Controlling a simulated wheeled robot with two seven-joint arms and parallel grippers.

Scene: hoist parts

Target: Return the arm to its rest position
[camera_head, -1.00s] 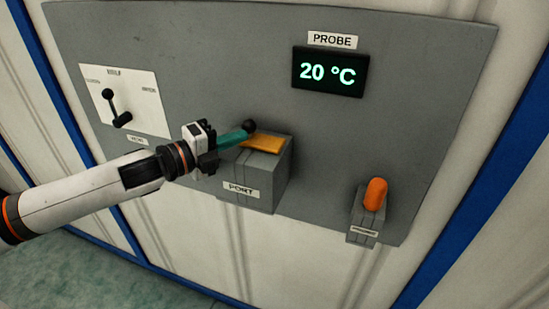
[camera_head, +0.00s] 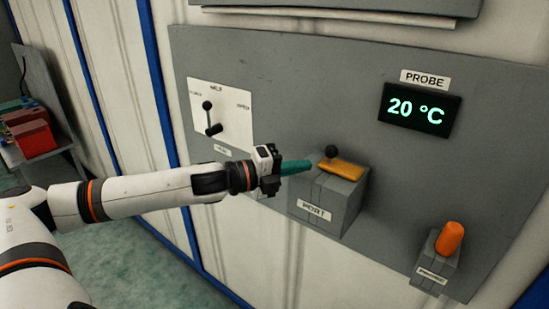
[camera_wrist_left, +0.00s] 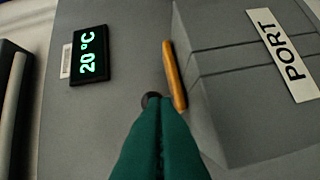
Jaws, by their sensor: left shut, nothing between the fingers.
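My left gripper (camera_head: 297,166) comes in from the left in the head view. Its teal fingers are shut with nothing between them. The fingertips point at the grey PORT box (camera_head: 331,203), just left of its orange top plate (camera_head: 341,170) and black knob (camera_head: 331,151). In the left wrist view the closed teal fingers (camera_wrist_left: 158,112) fill the lower middle, overlapping the black knob (camera_wrist_left: 151,98) in the picture. The orange plate (camera_wrist_left: 174,75) and the PORT box (camera_wrist_left: 235,85) are to their right. I cannot tell whether the fingertips touch the knob. My right gripper is not in view.
The grey panel (camera_head: 300,75) carries a probe display (camera_head: 417,109) reading 20 °C, a black lever on a white plate (camera_head: 231,118), and an orange handle (camera_head: 449,237) at lower right. A shelf with red bins (camera_head: 32,137) stands at far left.

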